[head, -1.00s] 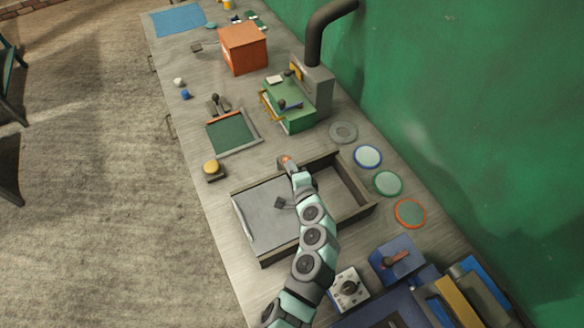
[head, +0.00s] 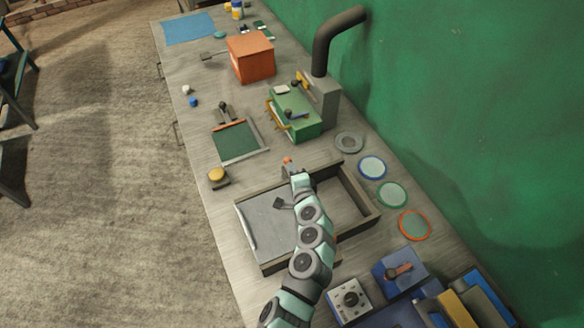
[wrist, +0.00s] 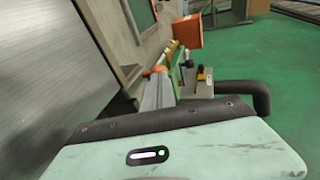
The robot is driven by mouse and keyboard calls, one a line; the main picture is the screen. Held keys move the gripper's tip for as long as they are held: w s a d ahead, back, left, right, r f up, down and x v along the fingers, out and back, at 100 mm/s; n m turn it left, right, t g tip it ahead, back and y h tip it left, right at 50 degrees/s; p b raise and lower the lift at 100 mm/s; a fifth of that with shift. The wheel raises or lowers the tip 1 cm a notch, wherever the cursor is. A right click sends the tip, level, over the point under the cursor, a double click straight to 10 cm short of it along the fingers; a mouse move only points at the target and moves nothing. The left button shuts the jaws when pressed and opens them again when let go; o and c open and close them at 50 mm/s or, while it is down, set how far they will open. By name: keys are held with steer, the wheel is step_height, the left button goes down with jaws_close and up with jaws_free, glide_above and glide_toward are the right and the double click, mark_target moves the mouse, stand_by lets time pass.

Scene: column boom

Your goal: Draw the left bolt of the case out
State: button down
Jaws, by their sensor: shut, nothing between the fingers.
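The green box (head: 305,124), which looks like the case, stands on the bench against a grey block. A brass-coloured bar (head: 276,113) runs along its left side, and a dark knob (head: 289,114) shows at its front. I cannot tell which part is the left bolt. My gripper (head: 288,163) is shut and empty, its orange tip apart from the case, on the near side of it. In the wrist view my gripper (wrist: 155,72) points towards the case (wrist: 176,58), which is partly hidden behind it.
A wide open tray (head: 272,268) lies under my arm. A green-floored tray (head: 238,142) and yellow button (head: 217,176) are left of my gripper. An orange box (head: 251,59) stands beyond the case; a dark pipe (head: 323,45) rises behind it. Rings (head: 372,167) lie to the right.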

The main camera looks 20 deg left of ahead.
steer(key=b+v, duration=0.1)
steer(key=v, duration=1.2)
steer(key=shift+d, duration=0.15)
